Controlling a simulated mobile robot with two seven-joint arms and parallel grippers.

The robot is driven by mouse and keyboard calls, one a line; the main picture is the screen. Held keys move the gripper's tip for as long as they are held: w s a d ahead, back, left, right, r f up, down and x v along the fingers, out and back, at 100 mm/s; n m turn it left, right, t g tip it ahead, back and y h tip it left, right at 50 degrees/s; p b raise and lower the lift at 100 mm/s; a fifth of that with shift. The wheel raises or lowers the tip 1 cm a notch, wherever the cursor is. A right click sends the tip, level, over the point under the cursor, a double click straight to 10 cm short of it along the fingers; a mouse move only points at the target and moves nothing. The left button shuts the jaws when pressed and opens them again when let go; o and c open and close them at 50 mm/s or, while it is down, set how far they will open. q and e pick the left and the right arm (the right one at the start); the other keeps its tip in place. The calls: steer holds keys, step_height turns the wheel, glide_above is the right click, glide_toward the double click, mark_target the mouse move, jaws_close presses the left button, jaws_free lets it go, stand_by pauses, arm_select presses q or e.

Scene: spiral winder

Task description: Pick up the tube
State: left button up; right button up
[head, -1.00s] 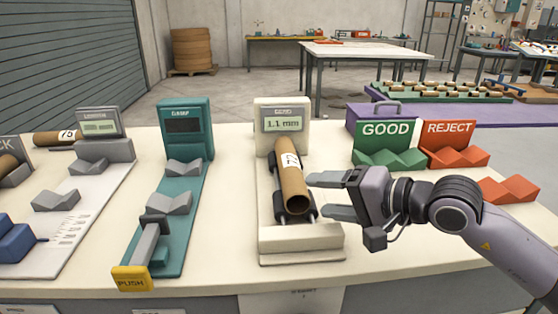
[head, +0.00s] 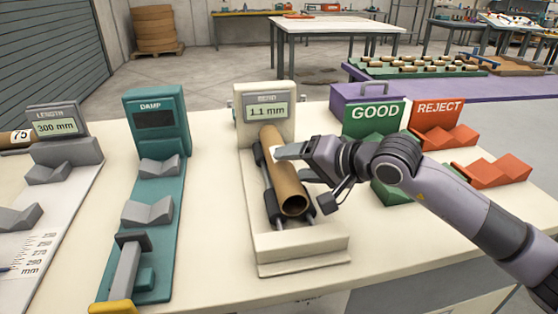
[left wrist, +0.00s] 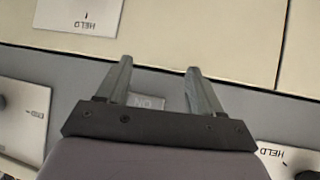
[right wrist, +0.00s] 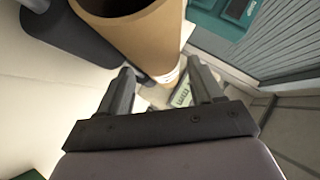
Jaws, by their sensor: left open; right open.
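A brown cardboard tube (head: 286,180) lies on two dark rollers of the cream BEND gauge, its open end toward me. The gauge display (head: 268,111) reads 1.1 mm.
The teal DAMP station (head: 150,190) and grey LENGTH gauge (head: 65,145), showing 300 mm, stand left. Another tube (head: 16,138) lies at the far left. Green GOOD (head: 376,118) and orange REJECT (head: 440,113) stands are right, close to my right arm. A purple case (head: 350,95) stands behind.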

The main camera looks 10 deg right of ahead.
steer(key=shift+x, duration=1.85)
steer(key=shift+c, duration=0.4)
steer(key=c, duration=0.7)
steer(key=shift+r, duration=0.1)
